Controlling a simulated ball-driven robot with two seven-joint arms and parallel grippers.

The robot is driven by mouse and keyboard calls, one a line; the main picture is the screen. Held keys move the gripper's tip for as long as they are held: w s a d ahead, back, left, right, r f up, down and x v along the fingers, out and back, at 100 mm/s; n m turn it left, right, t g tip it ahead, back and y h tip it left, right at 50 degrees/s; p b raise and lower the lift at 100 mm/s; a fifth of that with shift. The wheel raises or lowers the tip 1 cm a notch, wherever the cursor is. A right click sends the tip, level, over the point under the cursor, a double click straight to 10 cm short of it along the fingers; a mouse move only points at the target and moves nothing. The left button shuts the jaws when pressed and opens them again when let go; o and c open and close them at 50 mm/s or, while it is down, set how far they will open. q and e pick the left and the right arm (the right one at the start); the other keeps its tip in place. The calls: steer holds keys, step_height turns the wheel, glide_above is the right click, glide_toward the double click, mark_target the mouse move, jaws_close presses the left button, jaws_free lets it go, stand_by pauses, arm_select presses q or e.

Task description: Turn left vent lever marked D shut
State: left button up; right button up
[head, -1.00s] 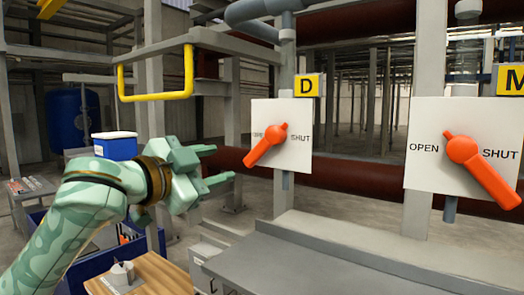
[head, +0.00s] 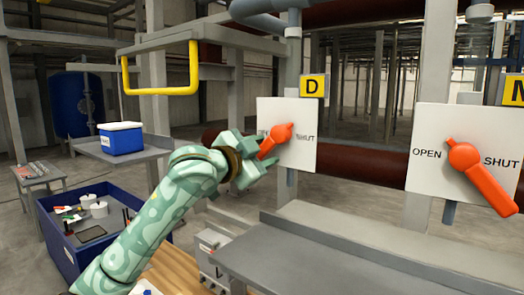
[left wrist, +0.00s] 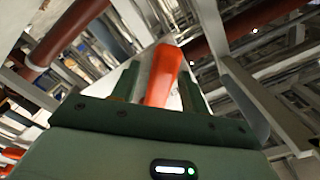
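The orange lever (head: 276,140) marked D is on a white plate (head: 306,160) under a yellow D sign (head: 312,86). Its handle slants down and left from its pivot, away from the word SHUT; the label on the left is mostly hidden. My left gripper (head: 262,153) is at the handle's lower end. In the left wrist view the orange handle (left wrist: 164,75) lies between the two fingers of my left gripper (left wrist: 160,85), which stand apart, with a narrow gap showing on the left side. My right gripper is not in view.
A second orange lever (head: 480,178) on its own plate, under a partly cut-off yellow sign, is at the right and points down-right towards SHUT. A grey bench (head: 330,255) runs below the plates. A yellow rail (head: 160,90) hangs at upper left. A blue bin (head: 62,250) stands lower left.

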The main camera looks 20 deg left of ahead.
arm_select(q)
jaws_close()
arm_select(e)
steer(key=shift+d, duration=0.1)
